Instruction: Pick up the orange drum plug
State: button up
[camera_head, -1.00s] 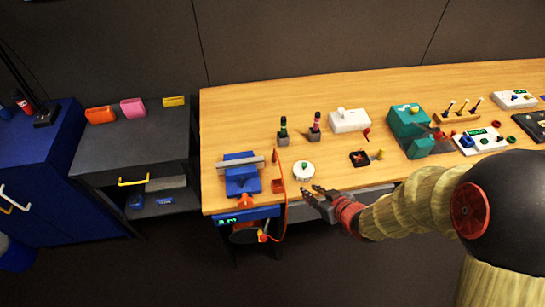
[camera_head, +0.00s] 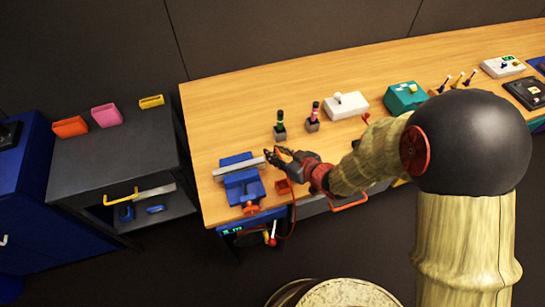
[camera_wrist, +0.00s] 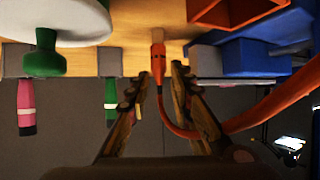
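The orange drum plug (camera_wrist: 158,58) shows in the wrist view, with its orange cable (camera_wrist: 238,122) curving away to the right. My gripper (camera_wrist: 160,82) is open, one finger on each side of the plug's cable end. Gaps show between plug and fingers, and I see no grip on it. In the head view my gripper (camera_head: 275,154) is over the table just right of the blue vise, and it hides the plug. A stretch of the orange cable (camera_head: 294,212) hangs off the table's front edge.
The blue vise (camera_head: 241,187) with its grey bar stands close left of my gripper. A small orange box (camera_head: 283,187) is at the front edge. Green (camera_head: 280,131) and pink (camera_head: 313,121) handled tools stand behind. A white round part with a green knob (camera_wrist: 43,55) is close by.

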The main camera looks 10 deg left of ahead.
jog(key=x, duration=0.1)
jog(key=b+x, duration=0.1)
jog(key=x, duration=0.1)
jog(key=b+x, duration=0.1)
jog(key=x, duration=0.1)
jog(key=shift+w+a+r, duration=0.2)
jog(key=shift+r, duration=0.05)
grip_shut()
